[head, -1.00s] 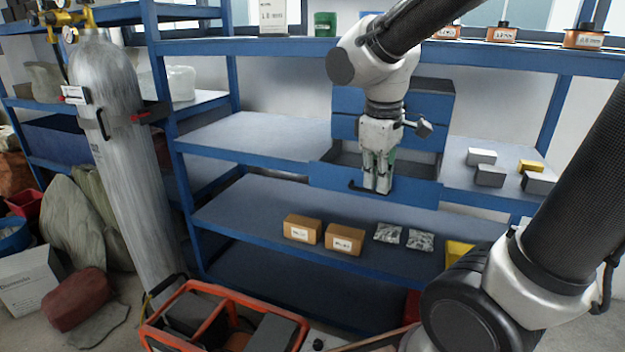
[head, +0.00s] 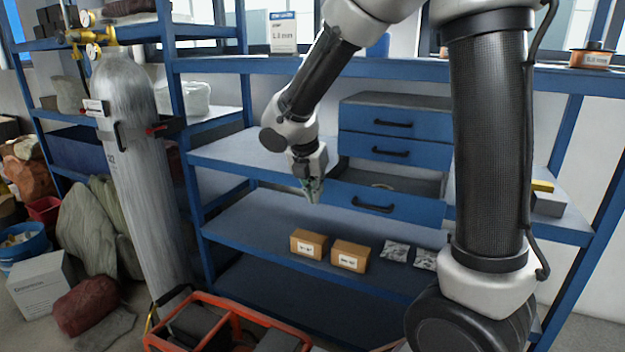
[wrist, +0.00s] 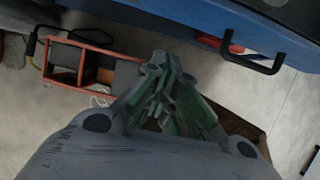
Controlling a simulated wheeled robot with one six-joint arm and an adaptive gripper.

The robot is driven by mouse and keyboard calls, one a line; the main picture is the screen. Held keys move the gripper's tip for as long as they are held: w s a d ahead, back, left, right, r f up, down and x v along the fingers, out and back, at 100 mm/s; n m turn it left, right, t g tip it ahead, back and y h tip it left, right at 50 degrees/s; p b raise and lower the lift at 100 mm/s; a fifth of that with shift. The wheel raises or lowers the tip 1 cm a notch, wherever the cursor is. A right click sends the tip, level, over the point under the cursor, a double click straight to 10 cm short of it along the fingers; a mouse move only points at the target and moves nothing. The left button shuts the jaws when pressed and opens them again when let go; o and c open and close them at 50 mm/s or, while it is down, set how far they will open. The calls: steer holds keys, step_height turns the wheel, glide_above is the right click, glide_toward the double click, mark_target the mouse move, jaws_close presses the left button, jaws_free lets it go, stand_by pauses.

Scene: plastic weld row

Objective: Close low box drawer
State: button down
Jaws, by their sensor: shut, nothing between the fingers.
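A blue drawer box (head: 397,101) stands on the shelf with three drawers stacked in it. The low drawer (head: 348,196) is pulled out, and its open inside shows behind the blue front. Its black handle (head: 372,205) is on the front face; a black handle on a blue front also shows in the wrist view (wrist: 262,68). The two upper drawers are shut. My gripper (head: 313,196) is shut and empty, just left of the low drawer's front and apart from its handle. In the wrist view my gripper's fingers (wrist: 165,95) are together, with nothing between them.
Cardboard boxes (head: 308,243) and silver packets (head: 396,251) lie on the shelf below. A gas cylinder (head: 135,170) stands left. An orange tool tote (head: 225,325) is on the floor in front. My arm hides part of the right shelf.

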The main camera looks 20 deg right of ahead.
mark_target(324, 193)
steer(key=shift+w+d+f, duration=1.7)
steer(key=shift+w+d, duration=0.2)
steer(key=shift+d, duration=0.05)
steer(key=shift+d, duration=0.1)
steer(key=w+d, duration=1)
steer(key=shift+w, duration=0.1)
